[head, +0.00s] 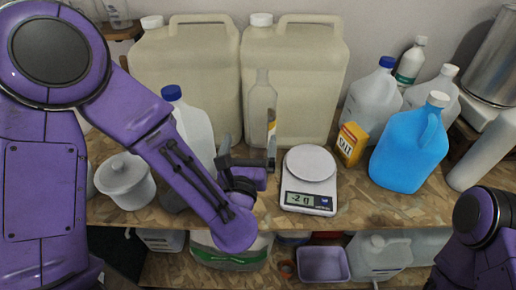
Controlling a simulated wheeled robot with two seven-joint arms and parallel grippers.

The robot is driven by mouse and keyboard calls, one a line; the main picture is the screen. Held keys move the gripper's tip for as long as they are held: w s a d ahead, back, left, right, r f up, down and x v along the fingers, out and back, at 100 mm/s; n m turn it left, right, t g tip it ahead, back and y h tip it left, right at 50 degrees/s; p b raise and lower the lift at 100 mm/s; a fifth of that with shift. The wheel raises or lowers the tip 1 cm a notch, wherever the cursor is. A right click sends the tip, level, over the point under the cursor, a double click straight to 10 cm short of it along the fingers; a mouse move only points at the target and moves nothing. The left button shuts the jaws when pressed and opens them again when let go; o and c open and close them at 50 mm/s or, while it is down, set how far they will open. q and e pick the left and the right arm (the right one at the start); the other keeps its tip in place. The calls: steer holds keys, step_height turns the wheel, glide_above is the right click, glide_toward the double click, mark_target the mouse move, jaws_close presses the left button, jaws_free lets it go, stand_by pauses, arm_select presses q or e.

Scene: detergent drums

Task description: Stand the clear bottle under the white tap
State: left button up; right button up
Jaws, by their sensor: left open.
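The clear bottle (262,97) stands upright on the wooden bench top, in front of the right-hand big drum. My left gripper (248,138) is open just in front of the bottle's lower part. One finger overlaps the bottle's right side in the picture; the other is left of it. I cannot tell whether the bottle stands between the fingers or behind them. Two large cream drums, left (186,75) and right (305,75), stand at the back. I cannot make out a white tap; the arm hides part of the left drum's front. My right gripper is out of view.
A kitchen scale (310,180) and a yellow salt box (351,143) are right of my left gripper. Further right are a blue jug (410,145) and several whitish bottles. A white lidded pot (125,180) and a blue-capped jug (190,125) stand left.

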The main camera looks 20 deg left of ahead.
mark_target(257, 139)
arm_select(q)
steer(key=f+b, duration=0.1)
steer(key=b, duration=0.1)
steer(key=w+f+b, duration=0.1)
steer(key=f+b, duration=0.1)
steer(key=w+a+f+b, duration=0.1)
steer(key=f+b, duration=0.1)
steer(key=b, duration=0.1)
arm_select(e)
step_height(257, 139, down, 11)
arm_select(q)
steer(key=shift+w+d+r+m+g+h+p, duration=0.1)
steer(key=shift+d+r+m+g+h+p, duration=0.25)
steer(key=shift+p, duration=0.25)
steer(key=shift+w+d+m, duration=0.2)
steer(key=shift+w+m, duration=0.05)
steer(key=shift+m, duration=0.1)
steer(key=w+p, duration=0.1)
steer(key=w, duration=0.2)
steer(key=w+p, duration=0.2)
steer(key=w, duration=0.1)
steer(key=w+p, duration=0.1)
steer(key=w, duration=0.3)
steer(key=shift+a+p, duration=0.35)
steer(key=shift+p, duration=0.05)
steer(key=shift+s, duration=0.1)
steer(key=c, duration=1)
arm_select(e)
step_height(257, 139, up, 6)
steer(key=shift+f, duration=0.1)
